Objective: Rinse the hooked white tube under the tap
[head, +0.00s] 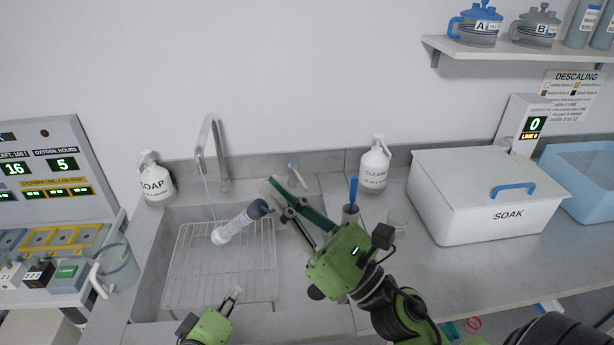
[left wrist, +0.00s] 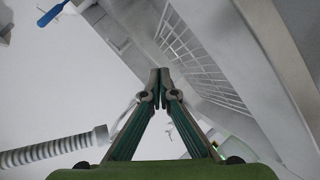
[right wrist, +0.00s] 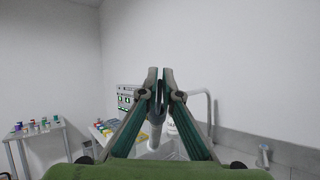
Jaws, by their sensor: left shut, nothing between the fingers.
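The white tube (head: 238,222), with a grey cuff at its upper end, hangs slanted above the sink rack in the head view. My right gripper (head: 270,190) is shut at that upper end; the tube also shows beyond the fingers in the right wrist view (right wrist: 156,128). Its hook is not clear there. The tap (head: 213,150) stands behind the sink, and a thin pale line drops from its spout towards the tube's lower end. My left gripper (head: 236,296) is shut and empty over the sink's front edge. The left wrist view shows a ribbed white tube (left wrist: 50,150) at lower left.
A wire rack (head: 190,270) lies in the sink. A soap bottle (head: 155,180) stands left, a cleaner bottle (head: 375,165) right. A blue-handled brush (head: 353,190) stands in a cup. A white soak box (head: 480,200) sits on the right counter. A jug (head: 118,265) is at left.

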